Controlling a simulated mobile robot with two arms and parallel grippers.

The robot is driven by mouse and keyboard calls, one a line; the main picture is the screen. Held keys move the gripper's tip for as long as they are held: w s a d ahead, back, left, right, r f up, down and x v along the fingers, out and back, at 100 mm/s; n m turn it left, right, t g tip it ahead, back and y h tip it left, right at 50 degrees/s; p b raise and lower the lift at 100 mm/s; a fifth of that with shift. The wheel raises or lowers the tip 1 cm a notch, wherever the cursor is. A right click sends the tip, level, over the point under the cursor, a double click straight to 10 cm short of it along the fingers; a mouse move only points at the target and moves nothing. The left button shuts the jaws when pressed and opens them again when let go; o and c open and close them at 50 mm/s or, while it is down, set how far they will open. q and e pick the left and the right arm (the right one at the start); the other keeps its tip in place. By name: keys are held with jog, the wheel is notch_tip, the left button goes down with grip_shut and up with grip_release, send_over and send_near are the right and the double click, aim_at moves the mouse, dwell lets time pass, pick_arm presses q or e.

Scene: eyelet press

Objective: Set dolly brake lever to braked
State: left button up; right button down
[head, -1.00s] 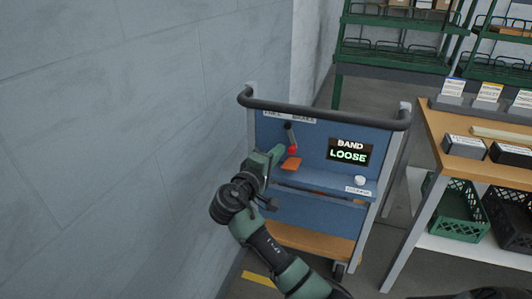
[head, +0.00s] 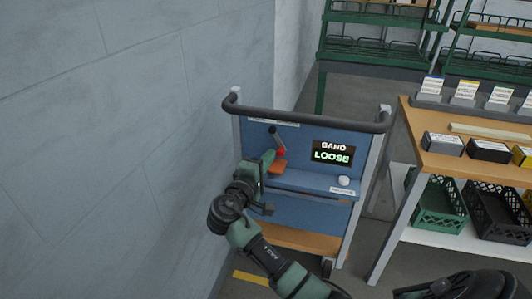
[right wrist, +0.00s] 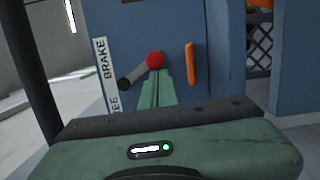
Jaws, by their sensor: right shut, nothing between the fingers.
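The brake lever (head: 276,139) is a dark arm with a red knob (head: 281,152), on the blue panel of the dolly (head: 300,205). In the head view it hangs down, its knob slightly to the right. In the right wrist view the lever (right wrist: 133,76) leans toward the BRAKE end of the FREE/BRAKE label (right wrist: 102,65). My right gripper (head: 271,156) is shut and empty, its fingertips (right wrist: 156,77) right at the red knob (right wrist: 155,59); I cannot tell if they touch. My left gripper is not in view.
An orange piece (head: 278,168) sticks out just below the knob. A display (head: 332,152) reads BAND LOOSE, with a white knob (head: 343,180) below it. A grey wall (head: 120,130) stands close on the left. A wooden workbench (head: 430,140) stands on the right.

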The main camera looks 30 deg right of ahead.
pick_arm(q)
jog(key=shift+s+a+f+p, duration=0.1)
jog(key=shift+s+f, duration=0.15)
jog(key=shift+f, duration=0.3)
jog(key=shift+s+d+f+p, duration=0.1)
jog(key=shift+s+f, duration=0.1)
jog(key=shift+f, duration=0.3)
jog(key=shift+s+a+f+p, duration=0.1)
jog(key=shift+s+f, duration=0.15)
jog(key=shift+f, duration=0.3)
pick_arm(e)
jog(key=shift+s+d, duration=0.2)
jog(key=shift+d, duration=0.1)
